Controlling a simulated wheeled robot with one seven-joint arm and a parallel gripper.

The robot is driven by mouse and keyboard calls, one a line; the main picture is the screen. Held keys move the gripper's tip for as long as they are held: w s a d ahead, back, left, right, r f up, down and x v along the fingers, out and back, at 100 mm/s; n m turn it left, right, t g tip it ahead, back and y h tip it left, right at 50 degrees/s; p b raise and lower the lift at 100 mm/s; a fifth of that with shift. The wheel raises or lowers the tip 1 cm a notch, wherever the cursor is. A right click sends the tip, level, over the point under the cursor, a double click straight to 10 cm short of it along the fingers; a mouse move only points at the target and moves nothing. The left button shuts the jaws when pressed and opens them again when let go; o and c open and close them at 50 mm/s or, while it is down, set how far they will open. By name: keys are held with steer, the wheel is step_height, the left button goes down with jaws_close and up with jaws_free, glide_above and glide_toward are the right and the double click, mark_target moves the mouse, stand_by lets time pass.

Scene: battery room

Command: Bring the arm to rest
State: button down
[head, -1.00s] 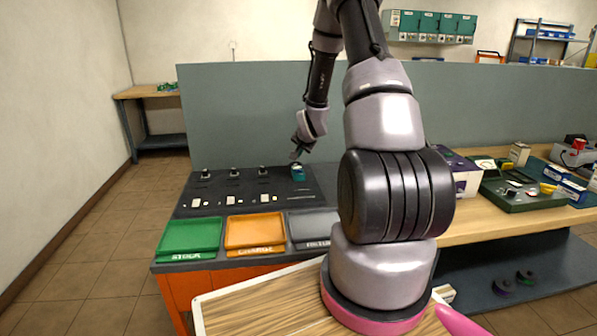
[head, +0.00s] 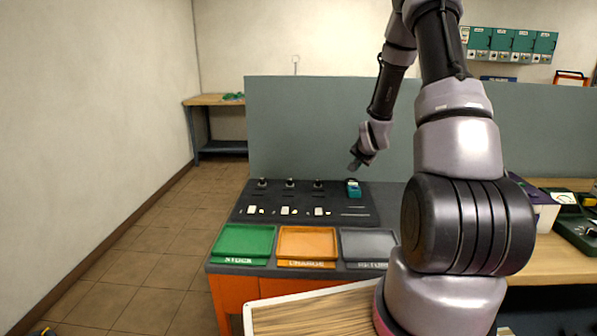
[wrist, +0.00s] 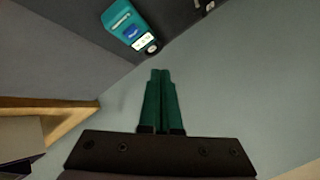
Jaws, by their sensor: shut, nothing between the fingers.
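My gripper (head: 356,162) hangs at the end of my raised arm, above the back right part of the dark bench panel (head: 250,213). In the wrist view my gripper (wrist: 160,74) shows two green fingers closed together with nothing between them. A teal device (head: 353,188) with a pale label stands on the panel just below the gripper in the head view. The teal device (wrist: 125,22) also shows at the top of the wrist view, apart from the fingertips.
A green tray (head: 243,258), an orange tray (head: 307,260) and a grey tray (head: 369,262) line the bench front. A grey-green partition (head: 300,130) stands behind the bench. Another bench with cluttered items (head: 560,268) is at right. Floor (head: 150,240) is clear at left.

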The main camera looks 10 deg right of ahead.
steer(key=s+a+r+n, duration=0.1)
steer(key=s+a+r, duration=0.25)
steer(key=r, duration=0.35)
steer(key=s+a+r+n, duration=0.1)
steer(key=s+a+r, duration=0.2)
steer(key=s+r, duration=0.35)
steer(key=s+a+r+n, duration=0.1)
steer(key=s+a+r, duration=0.15)
steer(key=r, duration=0.65)
steer(key=s+a+r+n+y, duration=0.1)
steer(key=s+a+r, duration=0.2)
steer(key=s, duration=0.4)
steer(key=s+a+r+n+g+y, duration=0.1)
steer(key=s+a+r, duration=0.1)
steer(key=s, duration=0.6)
steer(key=s+a+r+n+y, duration=0.1)
steer(key=s+a+r+n, duration=0.1)
steer(key=s, duration=0.6)
steer(key=shift+s+a+r+g+y, duration=0.15)
steer(key=shift+a+r+g+y, duration=0.2)
steer(key=shift+a+r, duration=0.55)
